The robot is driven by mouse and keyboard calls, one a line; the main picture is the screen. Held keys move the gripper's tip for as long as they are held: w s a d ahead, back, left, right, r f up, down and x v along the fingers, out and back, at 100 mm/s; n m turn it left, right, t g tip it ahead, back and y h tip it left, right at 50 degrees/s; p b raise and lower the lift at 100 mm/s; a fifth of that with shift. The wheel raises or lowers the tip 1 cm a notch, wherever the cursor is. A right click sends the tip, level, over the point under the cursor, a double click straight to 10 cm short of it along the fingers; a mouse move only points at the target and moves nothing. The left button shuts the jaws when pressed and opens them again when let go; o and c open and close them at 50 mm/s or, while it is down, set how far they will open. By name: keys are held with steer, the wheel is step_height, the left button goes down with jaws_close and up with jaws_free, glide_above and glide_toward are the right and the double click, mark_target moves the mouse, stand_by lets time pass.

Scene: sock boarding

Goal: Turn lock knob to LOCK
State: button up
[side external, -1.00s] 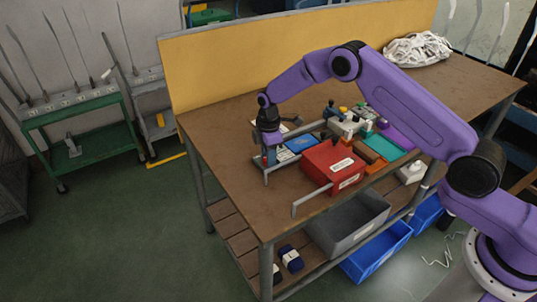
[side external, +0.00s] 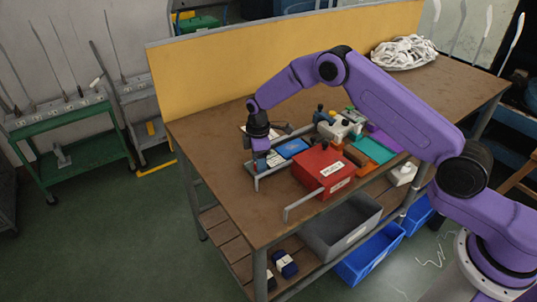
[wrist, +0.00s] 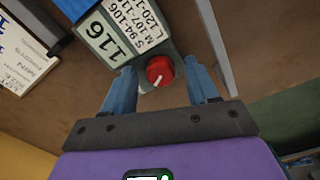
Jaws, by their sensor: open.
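The red lock knob (wrist: 160,70) has a white pointer mark that points down and slightly left in the wrist view. My gripper (wrist: 161,78) is open, with one blue finger on each side of the knob; a gap shows on both sides. I cannot tell how deep the fingertips reach. In the side external view my gripper (side external: 260,165) points down at the left end of the fixture, and the knob is hidden there. No LOCK marking is readable.
A grey metal bar (wrist: 218,45) runs close to the right finger. A red box (side external: 323,171), a blue tray (side external: 292,148) and a teal mat (side external: 374,151) lie to the right of my gripper. The brown table (side external: 215,145) is clear to the left.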

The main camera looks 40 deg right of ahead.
steer(key=n, duration=0.2)
steer(key=shift+n, duration=0.4)
step_height(320, 180, up, 18)
steer(key=s+a+r+m, duration=0.1)
steer(key=s+r, duration=0.1)
steer(key=s, duration=0.9)
steer(key=s+a+r+m, duration=0.1)
steer(key=s+r, duration=0.2)
steer(key=s, duration=0.7)
steer(key=shift+s+a+r, duration=0.3)
steer(key=shift+s+r, duration=0.05)
